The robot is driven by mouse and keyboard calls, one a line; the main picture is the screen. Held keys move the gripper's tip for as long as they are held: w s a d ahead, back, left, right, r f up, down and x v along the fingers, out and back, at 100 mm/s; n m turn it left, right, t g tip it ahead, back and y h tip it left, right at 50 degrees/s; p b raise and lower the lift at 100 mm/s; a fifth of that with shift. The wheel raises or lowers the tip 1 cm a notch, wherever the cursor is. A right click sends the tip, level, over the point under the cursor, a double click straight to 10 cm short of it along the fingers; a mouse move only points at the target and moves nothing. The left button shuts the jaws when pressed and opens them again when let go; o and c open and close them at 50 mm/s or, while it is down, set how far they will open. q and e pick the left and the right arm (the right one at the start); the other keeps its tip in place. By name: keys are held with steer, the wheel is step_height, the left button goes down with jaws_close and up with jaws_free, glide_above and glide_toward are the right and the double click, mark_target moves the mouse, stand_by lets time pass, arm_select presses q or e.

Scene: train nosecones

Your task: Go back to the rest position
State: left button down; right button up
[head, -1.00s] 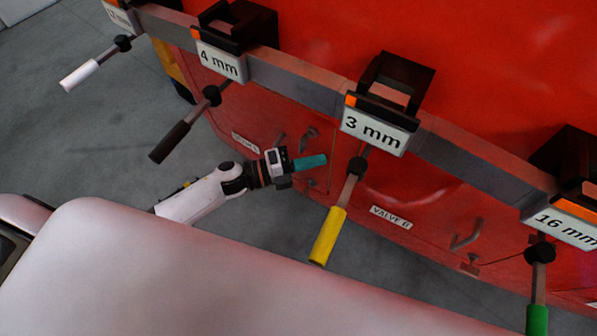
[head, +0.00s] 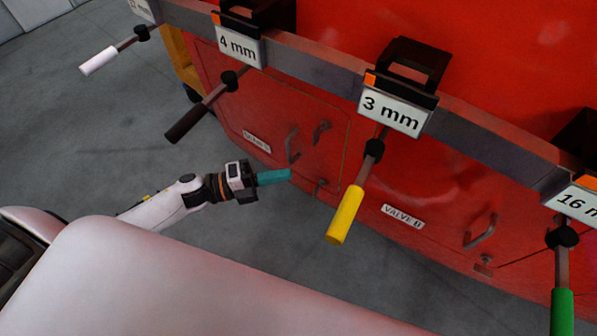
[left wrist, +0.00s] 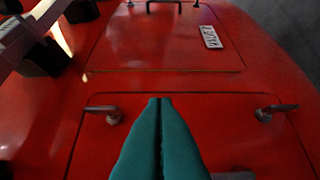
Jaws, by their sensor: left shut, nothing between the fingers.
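My left gripper (head: 274,177) has teal fingers that are shut with nothing between them. In the head view it is in front of the red nosecone's lower panel, left of the yellow-handled tool (head: 344,214) and apart from it. In the left wrist view the fingers (left wrist: 160,101) lie together and point at the red panel with two small handles. My right gripper is not in view.
Handled tools hang from a grey rail (head: 310,65) with labelled black holders: white (head: 99,61), dark brown (head: 186,123) and green (head: 562,312). The red body (head: 480,60) stands behind. Grey floor (head: 90,140) is free at left.

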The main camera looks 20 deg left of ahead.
arm_select(q)
steer(key=s+a+f+n+t+y, duration=0.1)
steer(key=a+f+n+y, duration=0.4)
steer(key=f, duration=0.4)
steer(key=s+a+f+n+y, duration=0.2)
steer(key=a+f+n+y, duration=0.15)
steer(key=f+n, duration=0.45)
steer(key=s+a+f+n+t+y, duration=0.1)
steer(key=a+f+n+y, duration=0.3)
steer(key=f, duration=0.7)
steer(key=s+d+f+n+g+y, duration=0.25)
steer(key=s+f+n+g, duration=0.4)
steer(key=s+f, duration=0.7)
steer(key=s+d+f+n+g, duration=0.2)
steer(key=s, duration=0.6)
steer(key=s+d+f+n+g, duration=0.2)
steer(key=s+d+f, duration=0.1)
steer(key=s, duration=0.4)
steer(key=shift+s+y, duration=0.3)
steer(key=shift+s, duration=0.05)
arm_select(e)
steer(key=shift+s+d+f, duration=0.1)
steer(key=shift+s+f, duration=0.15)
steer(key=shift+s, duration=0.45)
arm_select(q)
steer(key=c, duration=2.1)
jaws_free()
steer(key=shift+c, duration=0.2)
